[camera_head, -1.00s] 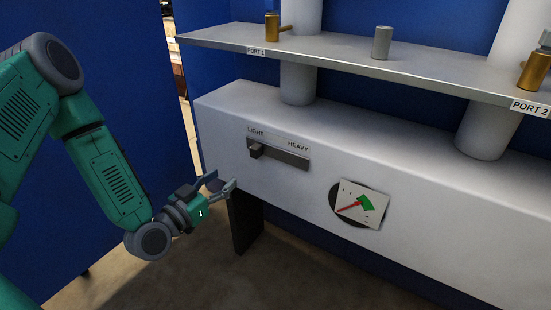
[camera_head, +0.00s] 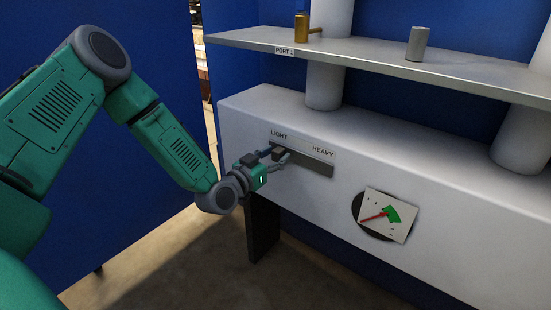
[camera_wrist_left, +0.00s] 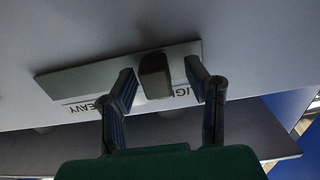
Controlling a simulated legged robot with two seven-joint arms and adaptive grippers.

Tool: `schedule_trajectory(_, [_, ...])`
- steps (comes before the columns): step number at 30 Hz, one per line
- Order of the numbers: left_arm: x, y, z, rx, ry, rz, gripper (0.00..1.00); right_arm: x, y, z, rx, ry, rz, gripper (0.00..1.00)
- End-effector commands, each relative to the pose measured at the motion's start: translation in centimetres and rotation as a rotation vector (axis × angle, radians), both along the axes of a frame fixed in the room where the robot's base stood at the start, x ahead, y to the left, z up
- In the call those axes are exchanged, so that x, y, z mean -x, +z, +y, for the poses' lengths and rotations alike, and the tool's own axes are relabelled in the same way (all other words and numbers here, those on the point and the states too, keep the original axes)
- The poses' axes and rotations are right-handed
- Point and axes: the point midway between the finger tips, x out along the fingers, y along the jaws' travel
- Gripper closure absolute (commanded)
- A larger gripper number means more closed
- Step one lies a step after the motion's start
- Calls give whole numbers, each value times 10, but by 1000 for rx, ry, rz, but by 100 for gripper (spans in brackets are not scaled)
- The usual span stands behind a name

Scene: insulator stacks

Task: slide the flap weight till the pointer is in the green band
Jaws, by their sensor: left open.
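The flap weight, a dark block (camera_head: 279,153), sits at the LIGHT end of its grey slide plate (camera_head: 318,166) on the white housing. In the left wrist view the weight (camera_wrist_left: 154,75) stands between the two fingers of my left gripper (camera_wrist_left: 165,85), with a gap on each side. My left gripper (camera_head: 274,158) is open around the weight and not closed on it. The gauge (camera_head: 402,229) has a red pointer (camera_head: 374,217) aimed to the lower left, its tip outside the green band (camera_head: 393,213). My right gripper is out of view.
A metal shelf (camera_head: 450,77) runs above the housing (camera_head: 245,130), carrying a brass fitting (camera_head: 302,28) by the PORT 1 label and a grey cylinder (camera_head: 417,43). White columns (camera_head: 325,88) join shelf and housing. The housing front right of the slide is clear apart from the gauge.

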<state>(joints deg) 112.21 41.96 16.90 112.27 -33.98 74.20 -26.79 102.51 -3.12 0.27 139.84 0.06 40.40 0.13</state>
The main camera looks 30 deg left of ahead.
Motion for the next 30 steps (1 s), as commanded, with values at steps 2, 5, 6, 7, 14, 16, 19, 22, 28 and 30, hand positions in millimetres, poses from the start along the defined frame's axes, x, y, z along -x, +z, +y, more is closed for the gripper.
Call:
schedule_trajectory(2, [-1,0,-1,0,0,0,57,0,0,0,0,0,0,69])
schedule_trajectory(5, [0,1,-1,-1,0,0,57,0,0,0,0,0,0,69])
schedule_trajectory(6, [0,1,-1,-1,0,0,57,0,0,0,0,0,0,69])
schedule_trajectory(7, [0,1,-2,-1,-1,0,64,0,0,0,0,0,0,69])
schedule_trajectory(14, [0,1,-1,-1,-1,0,100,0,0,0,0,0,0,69])
schedule_trajectory(16, [0,1,-3,0,-2,1,100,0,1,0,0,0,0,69])
schedule_trajectory(19, [1,1,-12,-1,-5,2,100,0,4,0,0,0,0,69])
schedule_trajectory(22, [1,0,-17,0,-3,2,100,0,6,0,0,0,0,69])
schedule_trajectory(28, [1,0,-16,0,-1,2,100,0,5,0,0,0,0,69])
schedule_trajectory(30, [2,0,-16,0,-1,2,60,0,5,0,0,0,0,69])
